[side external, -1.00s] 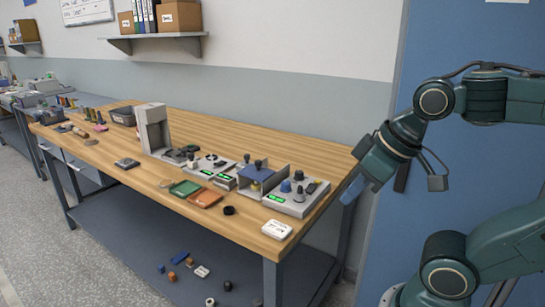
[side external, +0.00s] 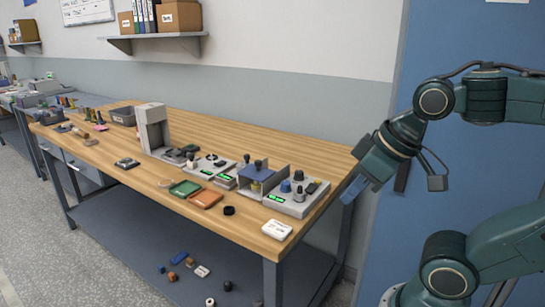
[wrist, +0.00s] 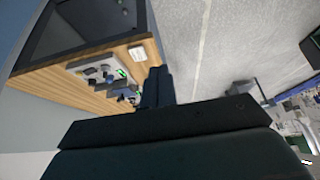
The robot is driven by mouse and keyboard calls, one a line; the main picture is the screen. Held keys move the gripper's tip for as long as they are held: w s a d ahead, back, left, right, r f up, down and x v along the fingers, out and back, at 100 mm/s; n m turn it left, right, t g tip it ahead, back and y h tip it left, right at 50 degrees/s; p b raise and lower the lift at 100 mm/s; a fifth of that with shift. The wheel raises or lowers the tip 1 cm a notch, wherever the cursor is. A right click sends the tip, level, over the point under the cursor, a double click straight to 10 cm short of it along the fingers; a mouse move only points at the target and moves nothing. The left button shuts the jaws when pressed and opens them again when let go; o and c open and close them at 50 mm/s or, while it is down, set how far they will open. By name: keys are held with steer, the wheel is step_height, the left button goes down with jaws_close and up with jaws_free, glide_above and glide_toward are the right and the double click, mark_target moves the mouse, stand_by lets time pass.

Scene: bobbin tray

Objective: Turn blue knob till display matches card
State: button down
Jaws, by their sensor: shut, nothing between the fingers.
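The blue knob (side external: 285,186) stands on a light grey control box (side external: 312,205) at the near right end of the bench. A small lit green display (side external: 276,197) is on the box's front left; its reading is too small to make out. A white card or block (side external: 277,230) with dark print lies near the bench's front corner; it also shows in the wrist view (wrist: 138,53). My gripper (side external: 348,192) is shut and empty, in the air to the right of the control box, well apart from the knob. The wrist view shows the control box (wrist: 90,67) beyond my fingers.
A blue-topped fixture (side external: 257,174) stands left of the control box, with another grey panel (side external: 209,166) beyond. Green (side external: 185,188) and orange (side external: 206,198) trays and a black ring (side external: 229,211) lie in front. Bare wood (side external: 240,135) runs along the back.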

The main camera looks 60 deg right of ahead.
stand_by(0.7)
steer(key=c, duration=1.4)
jaws_free()
steer(key=shift+w+r, duration=0.1)
steer(key=shift+w, duration=0.05)
steer(key=o, duration=0.3)
steer(key=shift+w+d+r, duration=0.1)
steer(key=shift+w+r, duration=0.1)
steer(key=shift+w, duration=0.05)
steer(key=shift+o, duration=0.2)
steer(key=w+d+r+n+g, duration=0.1)
steer(key=w+d+r+n, duration=0.1)
steer(key=w+d, duration=0.45)
steer(key=w+d+r+n+g, duration=0.1)
steer(key=w+d+r+g, duration=0.15)
steer(key=w, duration=0.75)
steer(key=w+d+f+n+g, duration=0.1)
steer(key=w+d+f+n, duration=0.1)
steer(key=w+d+f, duration=0.3)
steer(key=w+d+f+n+g, duration=0.1)
steer(key=w+d+f, duration=0.5)
steer(key=d, duration=0.6)
steer(key=shift+w+d+n, duration=0.15)
steer(key=shift+w+n, duration=0.25)
steer(key=shift+w, duration=0.05)
steer(key=shift+f, duration=0.15)
